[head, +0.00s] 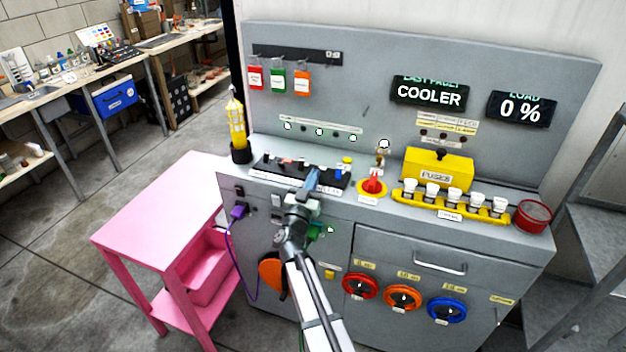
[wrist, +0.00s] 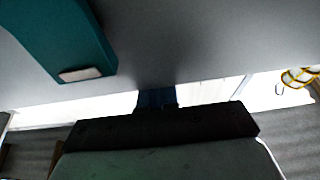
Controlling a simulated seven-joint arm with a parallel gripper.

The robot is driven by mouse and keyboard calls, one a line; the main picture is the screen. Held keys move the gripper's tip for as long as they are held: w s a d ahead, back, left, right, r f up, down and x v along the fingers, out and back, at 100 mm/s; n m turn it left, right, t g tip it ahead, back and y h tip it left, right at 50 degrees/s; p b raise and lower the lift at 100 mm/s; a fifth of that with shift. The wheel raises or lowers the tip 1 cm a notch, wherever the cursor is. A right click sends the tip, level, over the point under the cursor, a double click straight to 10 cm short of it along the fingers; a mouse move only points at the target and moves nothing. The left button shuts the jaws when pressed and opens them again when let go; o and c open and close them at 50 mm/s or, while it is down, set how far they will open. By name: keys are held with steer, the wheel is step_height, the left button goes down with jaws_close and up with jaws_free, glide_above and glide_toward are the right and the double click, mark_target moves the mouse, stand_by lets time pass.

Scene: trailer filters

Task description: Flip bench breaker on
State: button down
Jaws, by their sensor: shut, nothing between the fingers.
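A black switch strip (head: 283,172) with several small switches and a white label along its front lies on the grey bench top. I cannot read the label or tell which switch is the bench breaker, or how each is set. My gripper (head: 313,180) is shut and empty, with its blue fingers over the right part of the strip. They hide some of its switches, and contact cannot be told. In the wrist view the blue fingertips (wrist: 156,98) show just beyond the dark gripper body, against a grey surface.
A red knob on a yellow base (head: 371,186) stands close right of my gripper. Further right are a yellow fuse box (head: 437,172), white-topped fuses and a red bowl (head: 532,216). A pink cart (head: 165,205) is beside the bench.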

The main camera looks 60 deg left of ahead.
steer(key=shift+w+a+r+g+h, duration=0.1)
steer(key=shift+r+g+h, duration=0.15)
steer(key=shift+g+h, duration=0.05)
steer(key=shift+w+a+r+g+h, duration=0.15)
steer(key=shift+r+g+h, duration=0.1)
steer(key=shift+g+h, duration=0.25)
steer(key=shift+a, duration=0.1)
steer(key=shift+w+r, duration=0.1)
steer(key=shift+r, duration=0.05)
steer(key=shift+w+a+r, duration=0.3)
steer(key=shift+a+r, duration=0.05)
steer(key=s+d+r, duration=0.5)
steer(key=s+d, duration=0.4)
steer(key=shift+r, duration=0.35)
stand_by(0.6)
